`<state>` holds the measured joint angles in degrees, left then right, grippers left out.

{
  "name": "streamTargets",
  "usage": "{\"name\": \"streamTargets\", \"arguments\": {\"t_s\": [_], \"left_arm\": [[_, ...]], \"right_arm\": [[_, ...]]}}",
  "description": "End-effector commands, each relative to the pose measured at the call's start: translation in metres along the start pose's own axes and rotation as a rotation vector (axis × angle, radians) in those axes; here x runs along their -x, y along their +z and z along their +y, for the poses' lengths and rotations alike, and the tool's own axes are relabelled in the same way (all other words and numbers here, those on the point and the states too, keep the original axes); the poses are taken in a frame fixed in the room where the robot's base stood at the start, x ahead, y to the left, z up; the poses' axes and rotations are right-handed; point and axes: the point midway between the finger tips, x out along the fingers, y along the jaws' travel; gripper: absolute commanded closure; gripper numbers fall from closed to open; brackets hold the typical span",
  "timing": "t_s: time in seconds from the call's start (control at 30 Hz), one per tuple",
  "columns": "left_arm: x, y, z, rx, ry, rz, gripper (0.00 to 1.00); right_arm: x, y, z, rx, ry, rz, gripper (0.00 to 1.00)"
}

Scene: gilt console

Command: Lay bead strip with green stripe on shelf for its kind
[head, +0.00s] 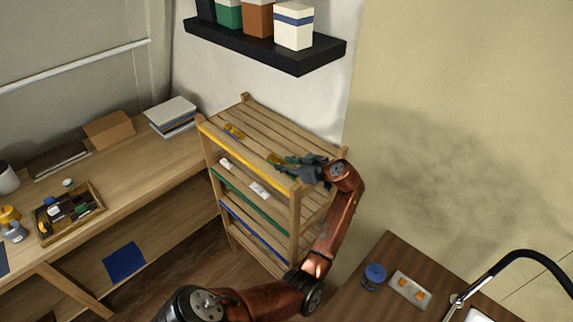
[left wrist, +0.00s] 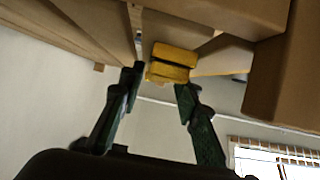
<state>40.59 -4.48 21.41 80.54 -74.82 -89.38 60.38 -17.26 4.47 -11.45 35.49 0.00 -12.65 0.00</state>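The slatted wooden rack (head: 300,180) has a yellow front edge on its top shelf, a green edge on the one below (head: 250,200) and a blue edge lower down (head: 253,232). Two yellow pieces lie on the top shelf, one at the back left (head: 234,131) and one (head: 274,159) at my left gripper's tips. Two small white pieces (head: 226,163) (head: 259,190) lie on the green-edged shelf. My left gripper (head: 283,163) is at the top shelf. In the left wrist view its fingers are apart, with a dark-banded yellow piece (left wrist: 173,62) just beyond them. I cannot make out a green-striped bead strip.
A black wall shelf (head: 265,45) with several boxes hangs above the rack. The left desk holds a sorting tray (head: 70,230), a cardboard box (head: 109,130) and stacked books (head: 171,112). The right counter (head: 385,250) holds a blue-lidded jar (head: 374,276) and a plate with orange pieces (head: 410,289).

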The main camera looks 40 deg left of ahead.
Motion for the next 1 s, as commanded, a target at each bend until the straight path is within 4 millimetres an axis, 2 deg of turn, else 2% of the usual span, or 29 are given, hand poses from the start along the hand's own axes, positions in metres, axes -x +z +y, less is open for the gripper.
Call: {"name": "streamTargets", "arguments": {"t_s": [0.13, 0.5, 0.67, 1.0], "left_arm": [[0.000, -0.001, 0.000, 0.000, 0.000, 0.000, 0.58], [0.003, -0.006, 0.000, 0.001, 0.000, 0.000, 0.58], [0.028, -0.002, 0.002, 0.001, 0.005, 0.000, 0.58], [0.097, -0.002, 0.001, 0.002, 0.003, 0.000, 0.58]], "right_arm": [[0.000, 0.000, 0.000, 0.000, 0.000, 0.000, 0.05], [0.005, -0.002, 0.001, 0.000, 0.000, 0.002, 0.05], [-0.005, -0.001, 0.002, 0.001, 0.002, 0.002, 0.05], [-0.021, 0.001, 0.002, 0.002, 0.003, 0.001, 0.05]]}}
